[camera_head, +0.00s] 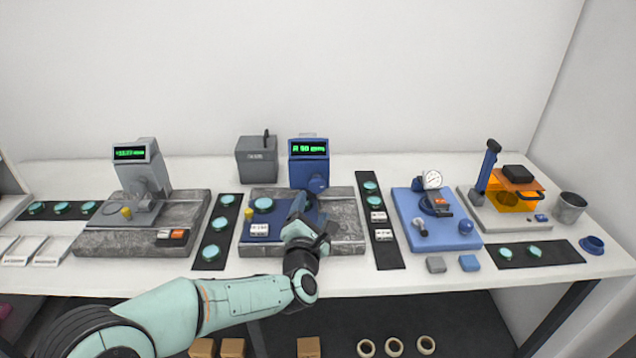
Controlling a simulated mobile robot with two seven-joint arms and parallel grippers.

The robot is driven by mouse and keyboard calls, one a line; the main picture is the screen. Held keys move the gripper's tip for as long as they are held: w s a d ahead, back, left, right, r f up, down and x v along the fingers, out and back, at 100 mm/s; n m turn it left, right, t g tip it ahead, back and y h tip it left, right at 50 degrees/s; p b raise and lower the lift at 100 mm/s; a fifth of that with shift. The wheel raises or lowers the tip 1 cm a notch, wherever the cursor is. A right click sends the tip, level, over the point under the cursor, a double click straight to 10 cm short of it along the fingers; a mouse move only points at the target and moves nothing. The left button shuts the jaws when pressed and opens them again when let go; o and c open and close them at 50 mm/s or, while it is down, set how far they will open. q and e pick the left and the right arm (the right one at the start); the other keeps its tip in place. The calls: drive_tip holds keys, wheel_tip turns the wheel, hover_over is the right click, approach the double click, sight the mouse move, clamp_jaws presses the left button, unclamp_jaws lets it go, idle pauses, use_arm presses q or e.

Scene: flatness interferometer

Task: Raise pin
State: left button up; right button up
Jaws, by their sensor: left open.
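My left arm reaches in from the lower left, and its open gripper (301,206) is over the front of the middle blue instrument (309,172) with the lit green display. The gripper covers part of the blue plate and grey granite base there. A small yellow peg (249,214) stands on the left of this instrument's blue plate, beside a teal disc (263,204), left of the gripper and apart from it. A similar yellow peg (126,212) is on the left grey instrument (146,170). I cannot tell which part is the pin. My right gripper is out of view.
Dark mats with teal discs (215,232) (383,220) flank the middle instrument. A blue dial gauge stand (459,241) and an orange-shielded press (517,195) stand to the right. A grey box (257,160) is behind. The table's front strip (400,278) is mostly clear.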

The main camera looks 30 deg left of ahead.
sight(317, 187)
use_arm(q)
drive_tip(key=p+x, duration=0.2)
drive_tip(key=x, duration=0.8)
drive_tip(key=shift+w+a, duration=0.1)
drive_tip(key=shift+w, duration=0.2)
drive_tip(key=c, duration=1)
